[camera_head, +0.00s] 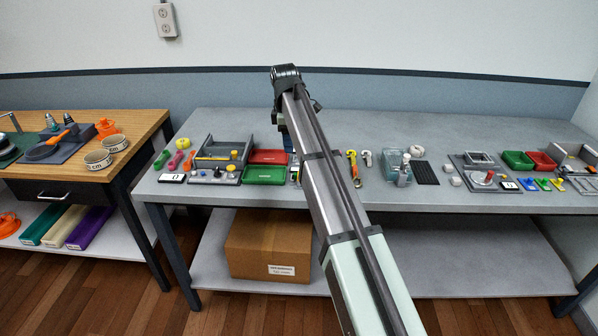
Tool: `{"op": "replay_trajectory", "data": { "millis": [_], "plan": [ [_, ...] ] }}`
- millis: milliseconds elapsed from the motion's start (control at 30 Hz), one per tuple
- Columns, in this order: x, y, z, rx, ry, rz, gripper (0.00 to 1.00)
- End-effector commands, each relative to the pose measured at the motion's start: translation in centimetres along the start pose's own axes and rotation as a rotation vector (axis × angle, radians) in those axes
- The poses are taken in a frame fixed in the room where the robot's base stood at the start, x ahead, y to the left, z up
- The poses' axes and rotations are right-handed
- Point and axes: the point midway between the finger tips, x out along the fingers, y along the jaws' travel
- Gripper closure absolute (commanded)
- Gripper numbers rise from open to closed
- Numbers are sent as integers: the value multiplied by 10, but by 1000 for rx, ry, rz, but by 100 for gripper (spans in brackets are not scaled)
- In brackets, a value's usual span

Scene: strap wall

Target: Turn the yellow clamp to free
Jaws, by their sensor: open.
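A small yellow and orange piece (353,166) stands on the grey bench, just right of my arm. It is too small here to tell whether it is the yellow clamp or how it is turned. My arm rises from the bottom right to a joint above the middle of the bench. My gripper is hidden behind the arm, so its fingers do not show.
The grey bench (320,122) has free room along its back. Red (268,157) and green (265,175) trays lie left of my arm. A clear container (397,160) stands to its right. A cardboard box (270,245) is on the lower shelf. A wooden table (140,127) stands at the left.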

Motion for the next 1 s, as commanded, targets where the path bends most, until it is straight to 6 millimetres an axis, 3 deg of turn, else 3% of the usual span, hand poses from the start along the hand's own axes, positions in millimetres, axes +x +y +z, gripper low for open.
{"op": "replay_trajectory", "data": {
  "millis": [133,367,1000],
  "plan": [
    [-14,2,25,-5,33,-46,47],
    [-8,0,31,-10,45,-62,47],
    [95,-7,26,-9,43,-60,47]
  ]
}}
